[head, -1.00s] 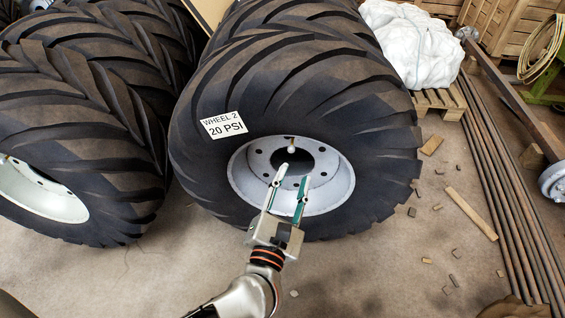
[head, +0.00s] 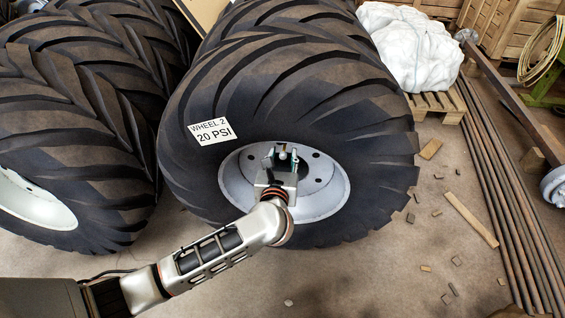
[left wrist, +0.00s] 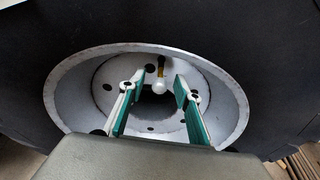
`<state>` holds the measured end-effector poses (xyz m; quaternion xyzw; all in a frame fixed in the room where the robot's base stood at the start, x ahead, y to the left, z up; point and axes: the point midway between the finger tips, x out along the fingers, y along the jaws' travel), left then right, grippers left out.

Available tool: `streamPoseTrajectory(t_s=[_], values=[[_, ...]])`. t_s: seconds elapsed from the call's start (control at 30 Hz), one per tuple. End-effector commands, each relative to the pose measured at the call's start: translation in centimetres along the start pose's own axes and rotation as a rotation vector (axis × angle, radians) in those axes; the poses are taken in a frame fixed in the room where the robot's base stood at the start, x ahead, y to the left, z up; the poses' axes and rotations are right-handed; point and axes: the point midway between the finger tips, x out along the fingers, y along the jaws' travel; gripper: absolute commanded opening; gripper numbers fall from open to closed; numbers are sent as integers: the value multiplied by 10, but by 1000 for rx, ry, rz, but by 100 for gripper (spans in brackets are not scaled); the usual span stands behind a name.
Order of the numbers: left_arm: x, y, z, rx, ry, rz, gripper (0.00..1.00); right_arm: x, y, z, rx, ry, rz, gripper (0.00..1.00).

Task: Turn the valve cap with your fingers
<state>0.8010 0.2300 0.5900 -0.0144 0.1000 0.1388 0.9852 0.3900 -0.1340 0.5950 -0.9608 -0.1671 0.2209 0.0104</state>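The valve cap (head: 283,155) is a small white knob on a short stem in the upper part of the grey rim (head: 325,198) of Wheel 2. My right gripper is not in view.
The large black tyre (head: 370,130) bears a label (head: 211,131) reading "WHEEL 2 20 PSI". Another tyre (head: 90,130) stands close on the left. Wood scraps (head: 471,218) and long metal bars (head: 500,190) lie on the right. The floor in front is mostly clear.

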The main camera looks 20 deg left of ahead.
Motion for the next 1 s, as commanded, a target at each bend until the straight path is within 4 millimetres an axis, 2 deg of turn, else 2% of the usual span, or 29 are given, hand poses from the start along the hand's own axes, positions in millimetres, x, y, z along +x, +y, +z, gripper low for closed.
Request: streamPoseTrajectory(t_s=[0.33,0.37,0.47,0.5,0.63,0.67,0.7,1.0], values=[[5,0,1,1,-2,0,33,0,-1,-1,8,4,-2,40],[5,0,1,1,-2,0,28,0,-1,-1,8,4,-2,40],[5,0,1,1,-2,0,2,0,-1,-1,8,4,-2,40],[5,0,1,1,-2,0,0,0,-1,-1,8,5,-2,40],[4,0,1,1,-1,0,0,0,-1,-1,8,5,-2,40],[4,0,1,1,-1,0,5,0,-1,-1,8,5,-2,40],[4,0,1,1,-1,0,0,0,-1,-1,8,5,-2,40],[4,0,0,-21,0,-4,0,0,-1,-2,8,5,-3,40]])
